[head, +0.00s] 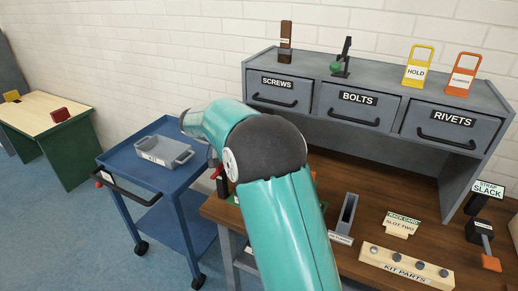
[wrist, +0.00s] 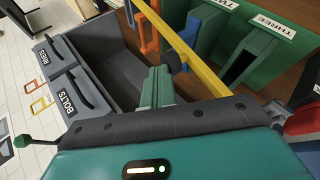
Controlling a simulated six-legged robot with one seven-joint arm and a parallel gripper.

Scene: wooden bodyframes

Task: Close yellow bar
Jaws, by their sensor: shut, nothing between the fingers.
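The yellow bar (wrist: 188,45) shows in the wrist view, running slantwise from the top middle down to the right, in front of a green panel with dark slots. A dark round knob (wrist: 174,62) sits against the bar's near side. My gripper (wrist: 158,74) is shut and empty, with its grey-green fingers just left of and below the knob. I cannot tell whether they touch it. In the head view my teal arm covers the area, and neither the bar nor my gripper can be made out.
The wooden bench (head: 377,189) holds a KIT PARTS block (head: 405,265) and a grey upright holder (head: 346,214). A grey drawer cabinet (head: 375,72) stands behind it. A blue cart (head: 120,160) with a grey tray (head: 163,151) is at left. An orange upright (wrist: 148,38) stands near the bar.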

